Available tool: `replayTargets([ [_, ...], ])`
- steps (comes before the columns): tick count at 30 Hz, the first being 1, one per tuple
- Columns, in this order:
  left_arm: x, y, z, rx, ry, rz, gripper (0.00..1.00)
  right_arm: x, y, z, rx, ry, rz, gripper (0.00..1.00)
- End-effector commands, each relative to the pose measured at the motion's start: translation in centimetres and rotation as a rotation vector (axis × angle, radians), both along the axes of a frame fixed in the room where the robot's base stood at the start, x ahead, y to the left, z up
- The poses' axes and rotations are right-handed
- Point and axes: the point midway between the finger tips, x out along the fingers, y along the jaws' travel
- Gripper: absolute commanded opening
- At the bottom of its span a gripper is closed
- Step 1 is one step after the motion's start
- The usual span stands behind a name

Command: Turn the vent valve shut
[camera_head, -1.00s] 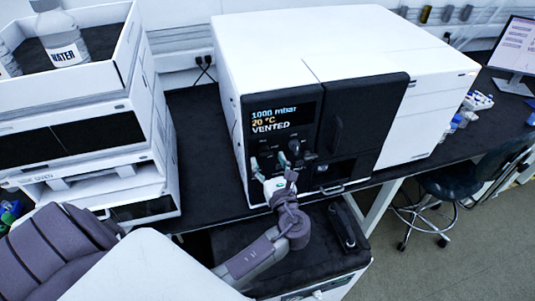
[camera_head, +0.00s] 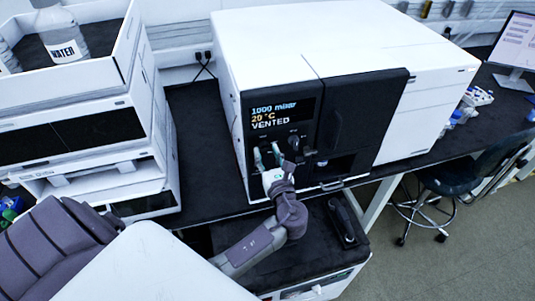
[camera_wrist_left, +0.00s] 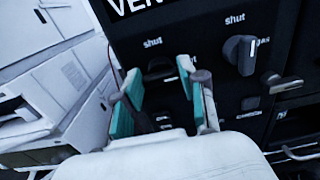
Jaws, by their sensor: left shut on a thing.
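The instrument (camera_head: 330,60) has a black front panel whose screen reads 1000 mbar, 20 °C and VENTED. My left gripper (camera_head: 268,154) is at this panel, below the screen. In the left wrist view its teal-padded fingers (camera_wrist_left: 157,78) stand apart on either side of a dark valve knob (camera_wrist_left: 160,72) under a "shut" label, and the gripper is shut on it. The fingers hide part of the knob, so its angle and name label cannot be read. To its right is another knob (camera_wrist_left: 240,55), marked gas, with its own "shut" label. My right gripper is not in view.
White stacked modules (camera_head: 80,130) stand left of the instrument, with a water bottle (camera_head: 62,38) on top. A dark-topped cabinet (camera_head: 290,258) is below the panel. A stool (camera_head: 445,180) and monitor (camera_head: 515,55) are at the right. Small handles project from the panel's right side.

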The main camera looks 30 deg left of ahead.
Motion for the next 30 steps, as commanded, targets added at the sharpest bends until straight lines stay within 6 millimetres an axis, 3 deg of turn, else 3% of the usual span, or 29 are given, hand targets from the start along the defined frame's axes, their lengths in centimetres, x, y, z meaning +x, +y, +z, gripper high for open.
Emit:
replayTargets([
  [14,-0.1,0.1,-0.4,-0.162,-0.189,0.002,0.07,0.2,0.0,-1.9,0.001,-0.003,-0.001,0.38],
  [30,-0.3,0.2,-0.7,-0.495,-0.578,0.002,0.07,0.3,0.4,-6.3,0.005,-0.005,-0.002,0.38],
])
